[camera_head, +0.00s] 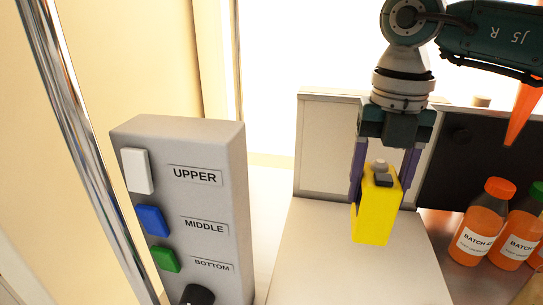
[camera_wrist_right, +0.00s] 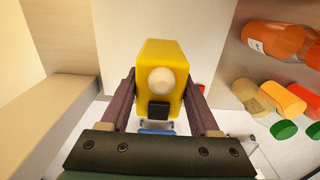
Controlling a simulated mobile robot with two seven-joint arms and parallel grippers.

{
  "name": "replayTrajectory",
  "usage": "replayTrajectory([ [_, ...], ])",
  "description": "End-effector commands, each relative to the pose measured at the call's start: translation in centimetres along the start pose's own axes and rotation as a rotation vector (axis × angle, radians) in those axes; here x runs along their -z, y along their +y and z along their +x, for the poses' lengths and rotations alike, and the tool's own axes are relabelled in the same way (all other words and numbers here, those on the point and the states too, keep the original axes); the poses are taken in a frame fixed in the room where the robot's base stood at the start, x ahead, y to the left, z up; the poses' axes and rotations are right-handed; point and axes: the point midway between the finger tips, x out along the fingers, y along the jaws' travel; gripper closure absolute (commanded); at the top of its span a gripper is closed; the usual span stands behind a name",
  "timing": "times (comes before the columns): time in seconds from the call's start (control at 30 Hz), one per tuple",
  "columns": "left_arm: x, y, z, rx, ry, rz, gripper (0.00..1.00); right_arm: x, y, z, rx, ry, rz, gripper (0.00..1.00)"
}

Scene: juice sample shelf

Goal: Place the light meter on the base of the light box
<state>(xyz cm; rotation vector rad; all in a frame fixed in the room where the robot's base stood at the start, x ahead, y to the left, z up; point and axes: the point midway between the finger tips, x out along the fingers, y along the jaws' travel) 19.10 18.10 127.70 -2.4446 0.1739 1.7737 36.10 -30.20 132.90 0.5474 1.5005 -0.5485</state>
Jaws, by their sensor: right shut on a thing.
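The yellow light meter (camera_head: 371,222) has a pale round knob and a dark block on it. My right gripper (camera_head: 382,183) is shut on it, one finger on each side, and holds it upright. In the right wrist view the meter (camera_wrist_right: 161,75) sits between the fingers of the right gripper (camera_wrist_right: 160,100). The light box has a pale flat base (camera_head: 335,265) and an upright back panel (camera_head: 325,145). The meter is over the back right part of the base. I cannot tell whether its bottom touches the base. My left gripper is out of view.
A grey control box (camera_head: 218,220) with white, blue and green buttons labelled UPPER, MIDDLE and BOTTOM stands at the left. A chrome post (camera_head: 85,150) is left of it. Orange juice bottles (camera_head: 480,222) stand close to the base's right. The front of the base is clear.

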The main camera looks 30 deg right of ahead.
Motion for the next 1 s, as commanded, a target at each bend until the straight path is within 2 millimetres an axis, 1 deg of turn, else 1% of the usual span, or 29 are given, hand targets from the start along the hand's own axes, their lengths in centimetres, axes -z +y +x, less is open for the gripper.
replayTrajectory([
  [0.03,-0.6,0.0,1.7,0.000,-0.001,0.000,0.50,0.0,0.0,2.0,-0.001,0.000,0.000,1.00],
  [0.23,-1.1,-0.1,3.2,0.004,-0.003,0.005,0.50,0.0,0.1,4.0,-0.002,0.001,-0.001,1.00],
  [0.4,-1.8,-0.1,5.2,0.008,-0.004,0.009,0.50,0.0,0.0,6.5,-0.001,0.000,0.000,1.00],
  [0.63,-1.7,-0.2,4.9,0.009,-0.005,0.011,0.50,0.0,0.0,6.2,-0.002,-0.001,0.000,1.00],
  [0.8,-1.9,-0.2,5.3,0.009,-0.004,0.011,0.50,0.0,0.0,6.7,-0.001,-0.001,0.000,1.00],
  [0.83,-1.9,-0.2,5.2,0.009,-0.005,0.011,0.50,0.0,0.0,6.7,-0.001,0.000,0.000,0.36],
  [1.0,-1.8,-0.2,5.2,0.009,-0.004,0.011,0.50,0.0,0.0,6.6,0.000,0.000,0.000,0.16],
])
